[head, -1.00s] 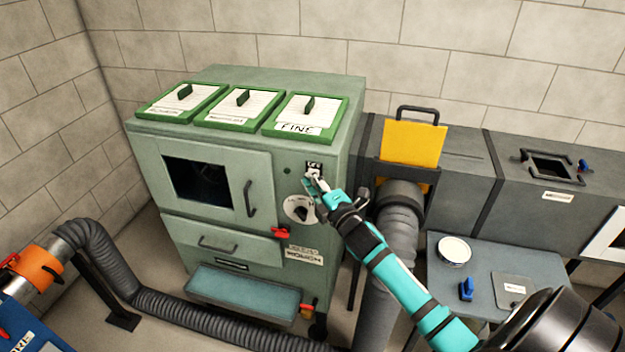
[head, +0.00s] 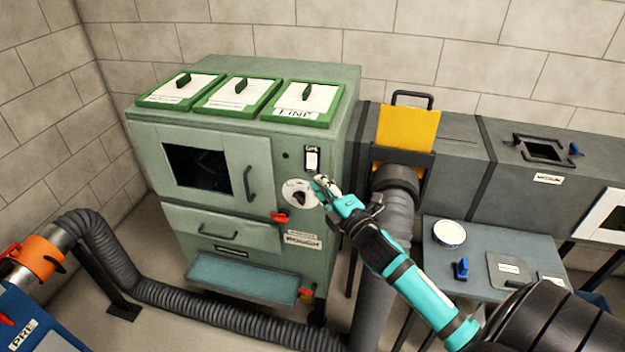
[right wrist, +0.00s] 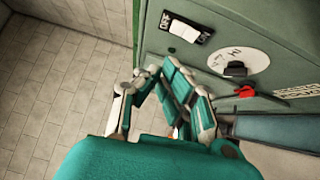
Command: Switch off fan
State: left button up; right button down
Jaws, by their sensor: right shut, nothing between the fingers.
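The fan switch (head: 312,160) is a white rocker in a dark frame on the green cabinet's front, near its upper right edge. In the right wrist view the switch (right wrist: 186,31) has an OFF label at its left end and ON at its right end. I cannot tell for sure which way it is tipped. My right gripper (head: 321,183) is shut and empty, just below and right of the switch, apparently clear of it. In the right wrist view its fingers (right wrist: 160,85) also stand apart from the panel. My left gripper is not in view.
A round dial (head: 299,193) and a red lever (head: 280,216) sit below the switch on the green cabinet (head: 225,140). A grey duct with a yellow plate (head: 408,128) stands close to the right. A small table (head: 470,262) holds a white round tub (head: 449,233).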

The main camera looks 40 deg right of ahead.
jog(key=shift+s+a+r, duration=0.15)
jog(key=shift+s, duration=0.5)
jog(key=shift+s+a+r, duration=0.1)
jog(key=shift+s, duration=0.6)
jog(key=shift+s+a+r, duration=0.15)
jog(key=shift+s, duration=0.5)
jog(key=shift+f, duration=0.1)
notch_tip(320, 180, down, 22)
jog(key=s+d+m+g+h, duration=0.1)
jog(key=s+m+g, duration=0.2)
jog(key=m+g, duration=0.2)
jog(key=s+a+f+m+g, duration=0.15)
jog(key=s+f, duration=0.25)
jog(key=f, duration=0.5)
jog(key=s+a+f+m+g, duration=0.1)
jog(key=s+f+m+g, duration=0.25)
jog(key=f, duration=0.45)
jog(key=s+a+f+m+g, duration=0.1)
jog(key=s+a+f+g, duration=0.1)
jog(key=s+a+f, duration=0.2)
jog(key=s+a+f+m+g+y, duration=0.1)
jog(key=s+a+f+m+g, duration=0.1)
jog(key=s+f, duration=0.7)
jog(key=s+a+f+m+g+y, duration=0.1)
jog(key=s+a+f, duration=0.5)
jog(key=s, duration=1.3)
jog(key=shift+s+a+f+m+g, duration=0.2)
jog(key=shift+f+m+g, duration=0.4)
jog(key=shift+f+g, duration=0.45)
